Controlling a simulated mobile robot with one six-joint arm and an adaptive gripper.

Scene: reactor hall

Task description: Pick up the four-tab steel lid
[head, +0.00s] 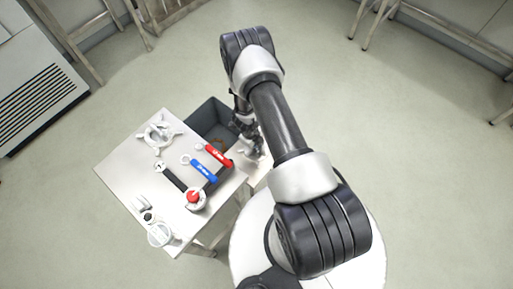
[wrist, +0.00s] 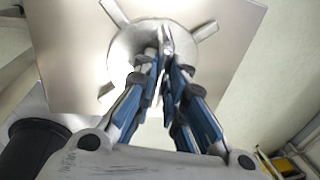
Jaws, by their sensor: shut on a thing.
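The four-tab steel lid (wrist: 125,48) is a round pale disc with flat tabs sticking out, and it lies in the upper middle of the wrist view. My gripper (wrist: 162,48) is over its centre, with the fingers close together on a thin upright grip of the lid. One tab is hidden behind the fingers. A flat metal surface (wrist: 75,50) is behind the lid; I cannot tell whether the two touch. In the head view my gripper (head: 251,143) is low beside the table's right edge, partly hidden by my arm.
A pale table (head: 125,170) holds a four-armed pale fitting (head: 158,134), a red-handled tool (head: 218,154), a blue-handled tool (head: 203,170) and a red-topped piece (head: 195,198). A dark grey bin (head: 205,113) stands behind the table. The floor around is open.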

